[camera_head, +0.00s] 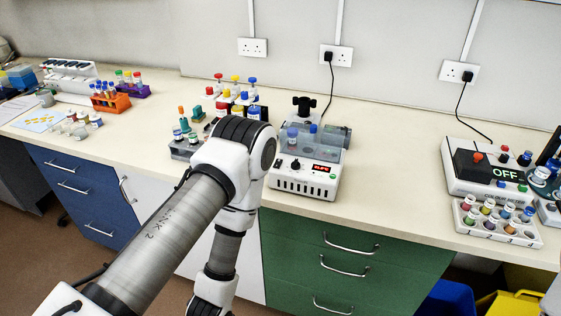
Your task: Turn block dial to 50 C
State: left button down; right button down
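The heating block unit (304,189) is a white box near the front edge of the bench, right of my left arm. Its front panel carries a small dark dial (295,165) and a red lit display (321,168) too small to read. Tubes with blue caps stand in the block on top. My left arm comes in from the lower left, bends in front of the bench just left of the unit, and hangs down toward the bottom edge. Its gripper fingers are out of the picture. My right arm and gripper are not in view.
Tube racks with coloured caps (234,97) stand behind my arm. At the right are a device marked OFF (486,166) and a white vial tray (500,226). Green drawers (350,264) lie below the bench. The bench between the block unit and the right device is clear.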

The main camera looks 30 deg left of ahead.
aim_at(296, 165)
jog(key=u, duration=0.7)
